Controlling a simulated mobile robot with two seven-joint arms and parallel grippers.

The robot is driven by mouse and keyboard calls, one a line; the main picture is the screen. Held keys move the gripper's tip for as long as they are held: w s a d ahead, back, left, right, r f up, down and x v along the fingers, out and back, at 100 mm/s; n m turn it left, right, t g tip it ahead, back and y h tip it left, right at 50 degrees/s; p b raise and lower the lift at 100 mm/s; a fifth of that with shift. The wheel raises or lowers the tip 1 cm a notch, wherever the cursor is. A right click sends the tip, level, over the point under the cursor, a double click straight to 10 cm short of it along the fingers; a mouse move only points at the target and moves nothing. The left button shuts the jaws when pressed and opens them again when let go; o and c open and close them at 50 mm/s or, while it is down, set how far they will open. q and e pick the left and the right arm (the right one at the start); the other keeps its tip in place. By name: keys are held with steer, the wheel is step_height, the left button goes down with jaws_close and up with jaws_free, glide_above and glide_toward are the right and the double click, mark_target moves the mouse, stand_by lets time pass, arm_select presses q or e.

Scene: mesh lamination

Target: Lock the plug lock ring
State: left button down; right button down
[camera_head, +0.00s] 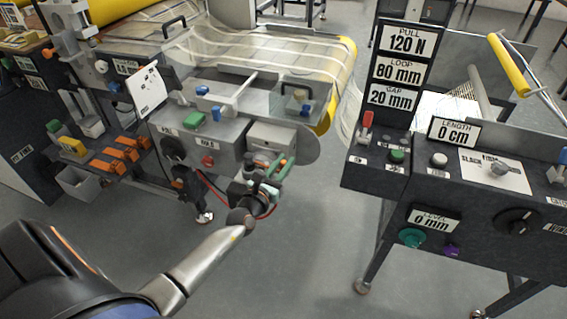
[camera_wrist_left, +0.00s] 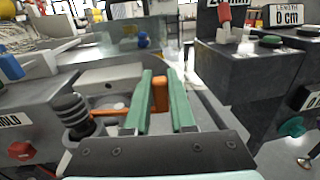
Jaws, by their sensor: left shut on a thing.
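My left gripper (camera_head: 268,178) reaches the front right end of the laminating machine in the head view. In the left wrist view its green fingers (camera_wrist_left: 160,78) are shut on an upright orange tab (camera_wrist_left: 160,95), which seems to be part of the plug lock ring. An orange bar runs from behind the left finger toward a black ribbed plug (camera_wrist_left: 73,114) that stands left of the fingers. The join between bar, tab and plug is partly hidden by the fingers. In the head view my gripper covers most of the plug. My right gripper is not in view.
The machine's front panel has a black knob and a red button (camera_head: 208,161). A grey box (camera_head: 272,139) sits just behind my gripper. A dark control console (camera_head: 455,190) stands to the right, with open floor (camera_head: 310,245) between. A red cable hangs near my gripper.

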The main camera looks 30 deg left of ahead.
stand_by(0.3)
arm_select(q)
steer(key=shift+w+r+n+y+p, duration=0.2)
steer(key=shift+n+y+p, duration=0.2)
steer(key=shift+y+p, duration=0.3)
steer(key=shift+w+f+n+g+y, duration=0.2)
steer(key=shift+n+g+y, duration=0.15)
steer(key=shift+y, duration=0.25)
steer(key=c, duration=0.8)
jaws_free()
steer(key=shift+o, duration=0.2)
steer(key=shift+s, duration=0.15)
steer(key=v, duration=1.2)
